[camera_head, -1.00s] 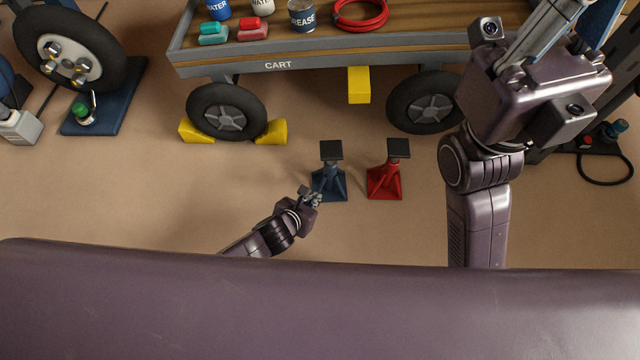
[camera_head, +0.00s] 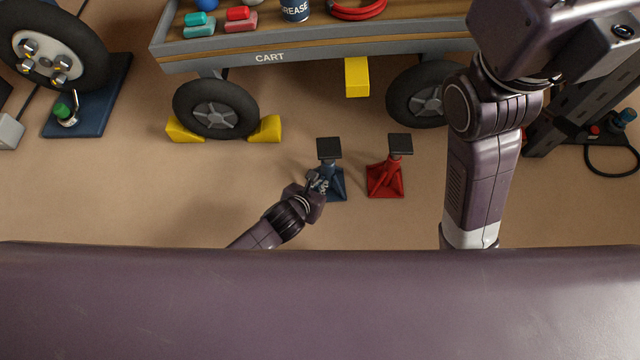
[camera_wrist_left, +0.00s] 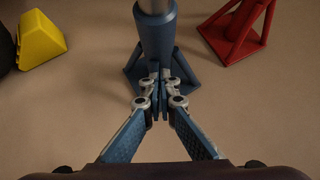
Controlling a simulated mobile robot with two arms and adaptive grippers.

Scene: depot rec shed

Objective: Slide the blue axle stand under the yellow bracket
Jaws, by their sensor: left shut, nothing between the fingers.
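The blue axle stand (camera_head: 331,183) stands upright on the floor, with a dark flat top plate. The yellow bracket (camera_head: 357,77) hangs under the cart's front edge, behind and to the right of the stand. My left gripper (camera_head: 318,182) is shut and empty at the stand's near left side, low down, hiding part of it. In the left wrist view its closed fingertips (camera_wrist_left: 160,80) are right in front of the blue stand's column (camera_wrist_left: 155,38); whether they touch it I cannot tell. My right arm is raised at the right; its fingers are out of view.
A red axle stand (camera_head: 386,178) stands just right of the blue one. The cart (camera_head: 300,55) has wheels at both sides of the bracket, and yellow chocks (camera_head: 265,129) hold the left wheel. The floor between stand and bracket looks clear.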

